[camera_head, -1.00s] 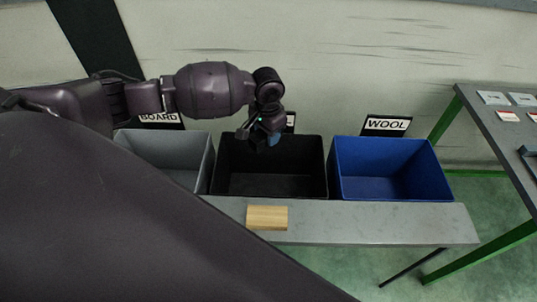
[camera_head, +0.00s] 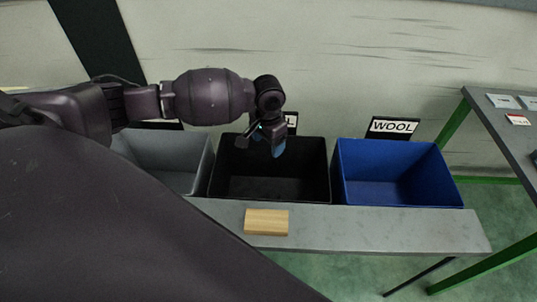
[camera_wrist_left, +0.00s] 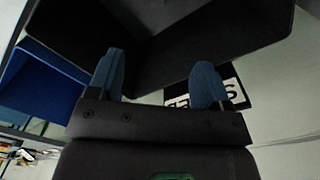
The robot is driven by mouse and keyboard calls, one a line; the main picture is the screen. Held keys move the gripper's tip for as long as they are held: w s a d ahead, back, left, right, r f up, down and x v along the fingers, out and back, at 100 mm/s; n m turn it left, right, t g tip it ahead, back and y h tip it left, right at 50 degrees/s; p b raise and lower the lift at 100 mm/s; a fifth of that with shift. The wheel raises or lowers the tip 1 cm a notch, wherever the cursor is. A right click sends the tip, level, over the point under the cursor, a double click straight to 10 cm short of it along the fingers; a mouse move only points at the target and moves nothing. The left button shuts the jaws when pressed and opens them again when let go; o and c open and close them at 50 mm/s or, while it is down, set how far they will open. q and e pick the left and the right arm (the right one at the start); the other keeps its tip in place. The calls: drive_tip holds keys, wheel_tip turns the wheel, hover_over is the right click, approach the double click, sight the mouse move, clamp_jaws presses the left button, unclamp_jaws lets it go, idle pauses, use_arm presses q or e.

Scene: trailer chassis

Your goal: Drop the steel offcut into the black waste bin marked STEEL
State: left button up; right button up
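The black bin (camera_head: 270,189) stands between a grey and a blue bin. Its sign (camera_head: 291,121) is mostly hidden by my arm in the head view; in the left wrist view the sign (camera_wrist_left: 232,90) shows partly, upside down. My left gripper (camera_head: 264,146) hangs over the back part of the black bin. In the left wrist view the blue fingertips of the gripper (camera_wrist_left: 155,72) are wide apart with nothing between them, and the black bin (camera_wrist_left: 215,42) lies beyond. I see no steel offcut in any view; the bin's inside is too dark to tell. My right gripper is not in view.
A grey bin (camera_head: 192,165) is at left, a blue WOOL bin (camera_head: 400,172) at right. A grey ledge (camera_head: 370,226) runs in front, with a wooden block (camera_head: 266,222) on it. A green-legged table (camera_head: 505,125) stands at right.

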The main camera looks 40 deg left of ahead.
use_arm(q)
wheel_tip(320, 180, up, 11)
drive_tip(key=p, duration=0.1)
drive_tip(key=shift+p, duration=0.4)
drive_tip(key=shift+f, duration=0.1)
idle(0.5)
